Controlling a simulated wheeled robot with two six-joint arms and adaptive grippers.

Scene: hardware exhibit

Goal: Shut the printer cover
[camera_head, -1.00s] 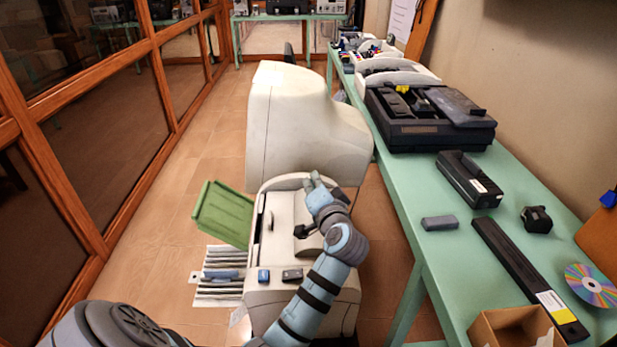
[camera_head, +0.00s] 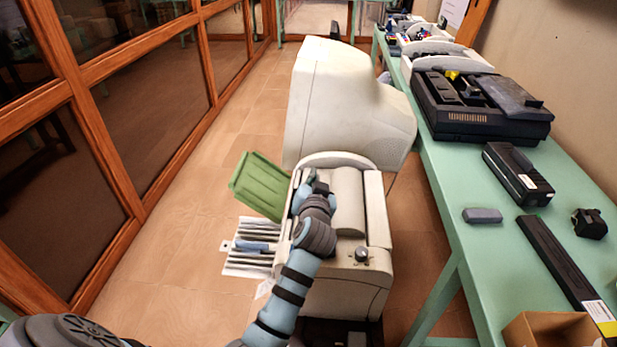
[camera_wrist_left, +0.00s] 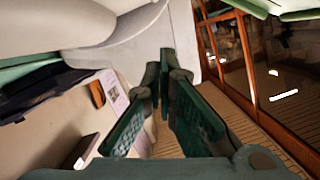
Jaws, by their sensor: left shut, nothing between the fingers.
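The printer's cream body (camera_head: 345,290) stands on the floor in the middle of the head view. A large cream shell (camera_head: 345,115), which looks like the raised cover, stands upright behind it. A light roller-like part (camera_head: 347,205) and a small knob (camera_head: 361,255) show on the body's top. My left gripper (camera_head: 311,177) is shut and empty, over the left rear of the body, in front of the shell's lower edge. Whether it touches anything is unclear. In the left wrist view its dark green fingers (camera_wrist_left: 165,75) converge near a pale curved surface (camera_wrist_left: 130,45). My right gripper is not in view.
A green tray (camera_head: 260,185) and a striped panel (camera_head: 245,262) stick out from the printer's left side. A green table (camera_head: 450,205) with black devices (camera_head: 480,108) runs along the right. Wood-framed glass panels (camera_head: 150,75) line the left. Floor (camera_head: 190,240) between is clear.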

